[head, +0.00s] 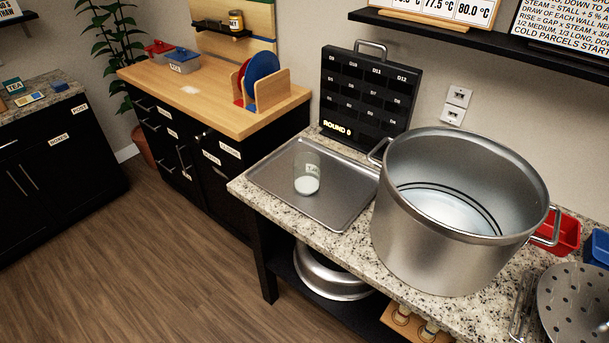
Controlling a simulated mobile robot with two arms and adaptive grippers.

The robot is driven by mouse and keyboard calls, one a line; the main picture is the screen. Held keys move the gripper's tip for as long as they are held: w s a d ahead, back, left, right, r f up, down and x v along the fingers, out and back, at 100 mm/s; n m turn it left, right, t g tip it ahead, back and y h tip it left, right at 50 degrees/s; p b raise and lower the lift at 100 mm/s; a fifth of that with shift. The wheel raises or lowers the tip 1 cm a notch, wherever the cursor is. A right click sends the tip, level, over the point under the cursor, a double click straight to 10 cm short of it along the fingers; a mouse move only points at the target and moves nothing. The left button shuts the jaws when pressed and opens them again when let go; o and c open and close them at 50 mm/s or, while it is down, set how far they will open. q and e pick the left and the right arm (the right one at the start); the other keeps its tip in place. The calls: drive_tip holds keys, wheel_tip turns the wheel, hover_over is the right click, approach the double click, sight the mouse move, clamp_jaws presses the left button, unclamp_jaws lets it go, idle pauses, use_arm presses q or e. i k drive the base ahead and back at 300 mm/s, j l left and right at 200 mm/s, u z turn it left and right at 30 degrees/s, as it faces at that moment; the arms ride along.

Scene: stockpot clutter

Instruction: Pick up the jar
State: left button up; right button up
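A clear glass jar (307,174) with a small white label stands upright on a metal tray (348,205) on the granite counter. It has a white layer at its bottom. A smaller dark jar (236,20) with a yellow label stands on a small black wall shelf at the back. Neither of my grippers is in view.
A large open steel stockpot (405,230) stands right of the tray, one handle reaching over the tray's edge. A black panel (368,95) stands behind the tray. A perforated steel disc (575,300) and red (562,236) and blue bins are at the right. The tray around the jar is clear.

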sight(306, 166)
drive_tip(key=i+l+z, duration=0.1)
drive_tip(key=l+z, duration=0.15)
drive_tip(key=z, duration=0.15)
drive_tip(key=i+l+z, duration=0.15)
drive_tip(key=z, duration=0.2)
drive_tip(key=l, duration=0.1)
